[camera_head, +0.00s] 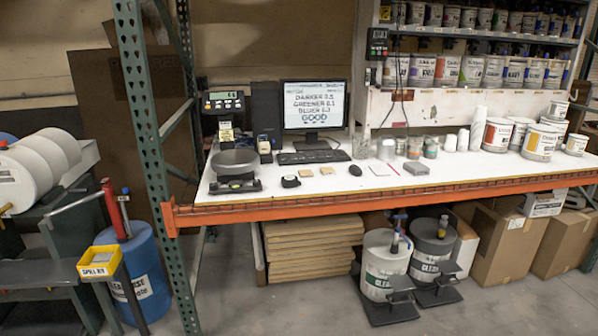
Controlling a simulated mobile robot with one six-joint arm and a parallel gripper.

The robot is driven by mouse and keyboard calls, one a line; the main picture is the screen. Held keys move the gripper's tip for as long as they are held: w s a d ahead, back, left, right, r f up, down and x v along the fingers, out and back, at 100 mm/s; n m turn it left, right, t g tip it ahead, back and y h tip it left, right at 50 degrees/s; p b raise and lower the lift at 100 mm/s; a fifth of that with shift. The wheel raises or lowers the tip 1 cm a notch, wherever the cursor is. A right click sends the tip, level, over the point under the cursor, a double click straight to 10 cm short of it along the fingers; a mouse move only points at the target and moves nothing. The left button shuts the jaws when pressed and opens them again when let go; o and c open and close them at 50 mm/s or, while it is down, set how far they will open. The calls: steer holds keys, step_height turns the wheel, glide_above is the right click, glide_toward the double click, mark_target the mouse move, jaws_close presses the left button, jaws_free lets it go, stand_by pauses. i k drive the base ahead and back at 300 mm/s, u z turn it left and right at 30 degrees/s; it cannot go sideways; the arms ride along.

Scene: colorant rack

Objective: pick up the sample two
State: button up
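Two small flat tan squares lie on the white workbench (440,181) and may be samples. The left square (305,172) is beside a black tape-measure-like object (290,181). The right square (327,170) is a short gap away. No label is readable on either, so I cannot tell which is sample two. Small jars (414,147) with coloured contents stand farther back to the right. My gripper is not in view.
A scale (235,168) stands at the bench's left end, a monitor (314,105) and keyboard (313,157) behind. A mouse (355,170) and grey box (416,168) lie right of the squares. The orange beam (390,198) edges the front; a green upright (155,165) rises left.

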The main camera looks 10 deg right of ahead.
mark_target(304, 173)
steer(key=u, duration=0.55)
steer(key=i, duration=1.35)
steer(key=u, duration=0.2)
